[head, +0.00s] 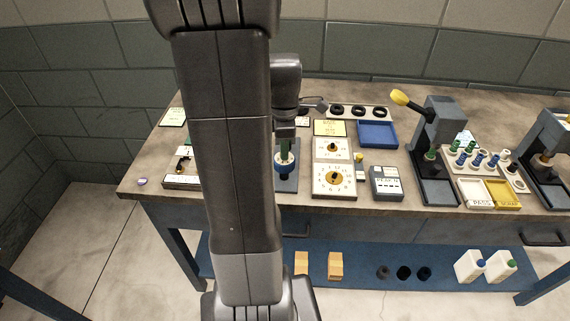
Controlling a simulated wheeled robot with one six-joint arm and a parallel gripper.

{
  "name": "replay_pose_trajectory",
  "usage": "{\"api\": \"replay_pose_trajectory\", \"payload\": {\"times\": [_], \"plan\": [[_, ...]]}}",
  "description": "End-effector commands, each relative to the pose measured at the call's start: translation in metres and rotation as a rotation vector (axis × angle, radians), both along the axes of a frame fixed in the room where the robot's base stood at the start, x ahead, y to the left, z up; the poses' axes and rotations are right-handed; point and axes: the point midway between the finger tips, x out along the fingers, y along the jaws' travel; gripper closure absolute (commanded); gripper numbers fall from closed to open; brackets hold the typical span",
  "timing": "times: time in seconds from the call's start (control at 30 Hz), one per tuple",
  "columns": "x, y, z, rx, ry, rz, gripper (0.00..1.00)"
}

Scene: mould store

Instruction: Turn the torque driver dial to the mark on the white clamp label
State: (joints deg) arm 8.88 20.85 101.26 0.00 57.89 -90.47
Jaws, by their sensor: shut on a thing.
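My gripper (285,134) points down over the bench, left of the dial panels. It is shut on the top of a green-handled part (284,147) with a white and blue ring (284,165) below it, which looks like the torque driver; its dial marks are too small to read. A dark stand (288,185) is under it. A fixture at the left, maybe the clamp, has a white label (180,181) on its front, partly hidden by my arm; its mark cannot be read.
Two cream dial panels (347,190) with dark knobs stand just right of the gripper. A grey box (386,183), blue tray (378,134) and press (436,130) are farther right. A yellow card (329,128) lies behind. My arm hides the bench's left middle.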

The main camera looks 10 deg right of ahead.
Motion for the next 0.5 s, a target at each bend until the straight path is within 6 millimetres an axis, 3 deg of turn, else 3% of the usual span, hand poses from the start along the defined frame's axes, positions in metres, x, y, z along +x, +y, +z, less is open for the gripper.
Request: {"api": "replay_pose_trajectory", "payload": {"times": [0.5], "plan": [[-0.0002,0.0000,0.0002,0.000,0.001,0.127,0.96]]}}
